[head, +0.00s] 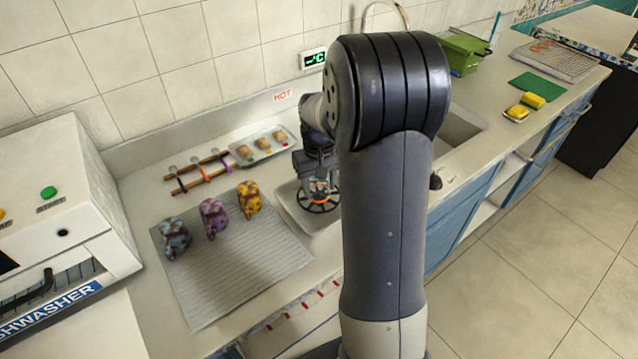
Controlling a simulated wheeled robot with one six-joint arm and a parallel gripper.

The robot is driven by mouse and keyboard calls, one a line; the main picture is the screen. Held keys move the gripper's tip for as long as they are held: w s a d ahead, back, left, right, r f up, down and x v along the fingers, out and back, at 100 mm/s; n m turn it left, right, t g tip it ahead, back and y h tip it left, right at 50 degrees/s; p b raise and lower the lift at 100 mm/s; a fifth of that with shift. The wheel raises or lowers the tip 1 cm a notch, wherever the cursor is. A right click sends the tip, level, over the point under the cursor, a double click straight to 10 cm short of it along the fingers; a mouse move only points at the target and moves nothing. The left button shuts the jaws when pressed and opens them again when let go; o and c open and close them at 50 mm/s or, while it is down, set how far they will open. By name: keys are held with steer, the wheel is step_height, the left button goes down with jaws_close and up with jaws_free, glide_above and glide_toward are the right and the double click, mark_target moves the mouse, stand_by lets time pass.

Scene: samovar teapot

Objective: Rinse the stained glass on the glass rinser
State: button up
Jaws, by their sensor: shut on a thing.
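My gripper (319,180) is just left of my big dark arm link, at the sink's left part. It is shut on a small glass (320,186), of which only a little clear and brownish surface shows between the fingers. The glass rinser (317,204), a round black ring with spokes, lies directly below the glass. I cannot tell whether the glass touches the rinser or hangs just above it. My arm hides the right side of this area.
A ribbed mat (222,290) holds blue (175,238), purple (213,217) and yellow (249,199) patterned items. Behind are a wooden rack (199,173) and a small tray (243,155). A dishwasher (75,190) stands left. Yellow sponges (533,100) and a green bin (466,52) are right.

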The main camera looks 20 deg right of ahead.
steer(key=shift+r+p, duration=1.2)
steer(key=shift+r, duration=0.3)
steer(key=shift+r+p, duration=1.8)
steer(key=shift+r, duration=0.45)
